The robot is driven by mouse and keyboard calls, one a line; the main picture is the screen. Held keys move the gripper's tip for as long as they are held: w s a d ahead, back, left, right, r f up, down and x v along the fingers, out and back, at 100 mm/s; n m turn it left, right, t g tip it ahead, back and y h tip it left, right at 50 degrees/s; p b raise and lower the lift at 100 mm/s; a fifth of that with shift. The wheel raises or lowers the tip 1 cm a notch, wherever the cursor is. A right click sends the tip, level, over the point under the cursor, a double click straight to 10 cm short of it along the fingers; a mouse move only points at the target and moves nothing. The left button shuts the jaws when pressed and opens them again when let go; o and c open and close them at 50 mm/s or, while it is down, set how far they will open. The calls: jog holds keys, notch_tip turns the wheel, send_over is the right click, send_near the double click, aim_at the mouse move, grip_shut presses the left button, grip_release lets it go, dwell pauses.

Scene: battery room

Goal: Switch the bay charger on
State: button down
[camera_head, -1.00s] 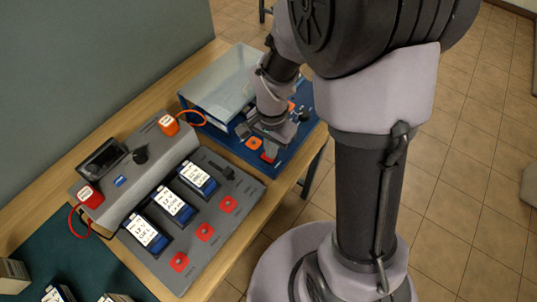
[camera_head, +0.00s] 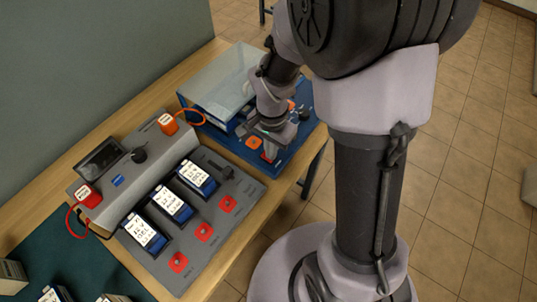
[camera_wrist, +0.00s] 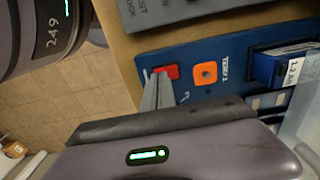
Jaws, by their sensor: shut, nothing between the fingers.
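The bay charger is a grey console (camera_head: 200,232) on the wooden bench. Three blue batteries with white labels sit in its bays (camera_head: 171,204). A black knob (camera_head: 138,155) and a dark screen (camera_head: 100,158) are on the raised back part. My gripper (camera_head: 268,154) is shut and empty, over the blue station to the right of the charger. In the wrist view its fingers (camera_wrist: 158,82) are beside a red button (camera_wrist: 168,72); I cannot tell whether they touch.
The blue station (camera_head: 283,163) has an orange button (camera_head: 254,142) and a clear-lidded box (camera_head: 222,85). Orange and red clamps (camera_head: 168,124) with cables sit on the charger's back. A dark green mat (camera_head: 80,265) lies front left. Tiled floor is open at right.

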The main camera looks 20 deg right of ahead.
jog(key=shift+f+b, duration=0.4)
jog(key=shift+f, duration=0.1)
jog(key=shift+r, duration=0.1)
notch_tip(320, 180, up, 7)
jog(key=p, duration=0.5)
jog(key=shift+p, duration=0.3)
